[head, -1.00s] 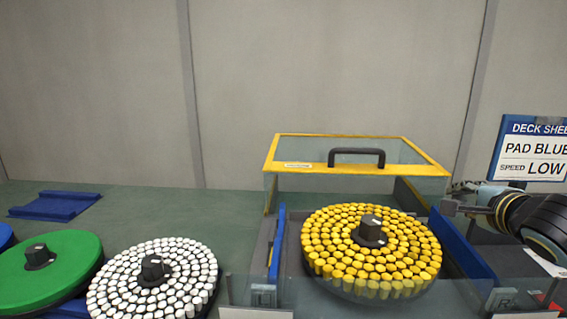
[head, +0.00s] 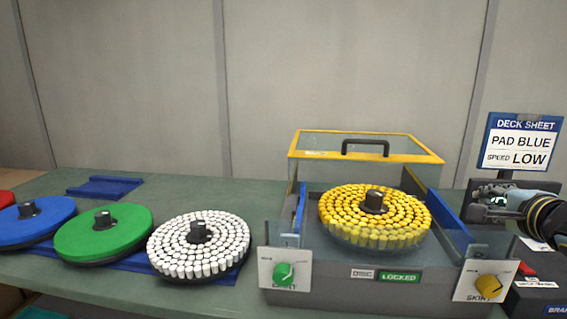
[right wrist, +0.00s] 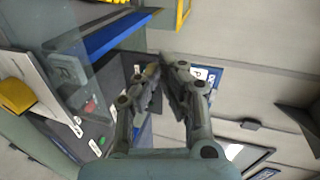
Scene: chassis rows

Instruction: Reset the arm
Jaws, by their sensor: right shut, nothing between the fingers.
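My right gripper (head: 482,195) is at the right edge of the head view, right of the chassis, in front of the deck sheet. In the right wrist view its two fingers (right wrist: 163,72) are close together and hold nothing. It is apart from the chassis (head: 350,298) and from the yellow-topped disc (head: 340,207). My left gripper is not in view.
The chassis has a clear lid (head: 365,143) with a black handle, a green knob (head: 284,275), a yellow knob (head: 488,287) and a LOCKED label (head: 398,277). White (head: 220,250), green (head: 135,228) and blue (head: 50,225) discs stand left. The deck sheet (head: 523,142) reads PAD BLUE, SPEED LOW.

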